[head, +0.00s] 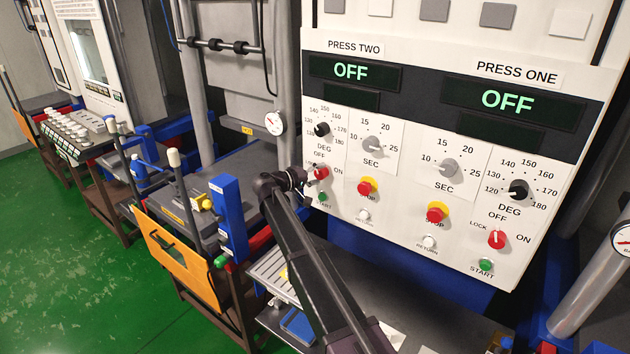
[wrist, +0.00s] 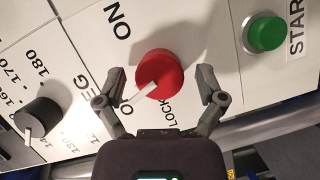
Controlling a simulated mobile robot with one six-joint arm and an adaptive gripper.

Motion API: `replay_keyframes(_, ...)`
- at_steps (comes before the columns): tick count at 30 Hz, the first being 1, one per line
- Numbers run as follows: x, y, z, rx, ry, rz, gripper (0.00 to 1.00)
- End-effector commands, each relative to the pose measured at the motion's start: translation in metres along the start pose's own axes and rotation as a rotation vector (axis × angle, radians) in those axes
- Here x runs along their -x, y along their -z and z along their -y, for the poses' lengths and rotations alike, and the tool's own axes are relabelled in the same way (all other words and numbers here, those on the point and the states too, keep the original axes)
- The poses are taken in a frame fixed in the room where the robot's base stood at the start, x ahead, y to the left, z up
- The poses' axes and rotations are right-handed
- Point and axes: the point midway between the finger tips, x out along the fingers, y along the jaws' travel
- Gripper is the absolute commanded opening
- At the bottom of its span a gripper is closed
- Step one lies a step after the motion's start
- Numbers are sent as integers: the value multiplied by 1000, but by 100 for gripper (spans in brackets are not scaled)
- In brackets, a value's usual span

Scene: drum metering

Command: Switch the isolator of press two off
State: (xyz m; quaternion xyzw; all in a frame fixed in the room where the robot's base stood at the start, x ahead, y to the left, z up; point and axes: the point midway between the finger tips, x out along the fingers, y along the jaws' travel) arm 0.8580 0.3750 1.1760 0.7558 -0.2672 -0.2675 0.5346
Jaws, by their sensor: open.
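The press two isolator is a red round knob with a white pointer (head: 321,173), on the lower left of the white panel (head: 400,228). In the wrist view the red knob (wrist: 165,72) sits between my fingertips, and its pointer aims at the partly hidden OFF label, away from ON. My gripper (head: 303,177) is at the panel, open around the knob. In the wrist view my gripper (wrist: 162,82) shows a visible gap on each side of the knob. The press two display (head: 352,71) reads OFF.
A green start button (head: 323,197) sits just below the knob, a black dial (head: 322,130) above it, and a red stop button on yellow (head: 367,187) to its right. Press one's red isolator (head: 497,239) is far right; its display (head: 508,101) reads OFF. A blue block (head: 228,217) stands left.

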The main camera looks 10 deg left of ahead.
Motion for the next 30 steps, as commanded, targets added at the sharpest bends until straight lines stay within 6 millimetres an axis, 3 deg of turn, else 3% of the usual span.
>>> replay_keyframes(11, 0, 0, -2, -76, 32, -1, 89)
replay_keyframes(30, 0, -1, -4, -507, 209, 0, 89)
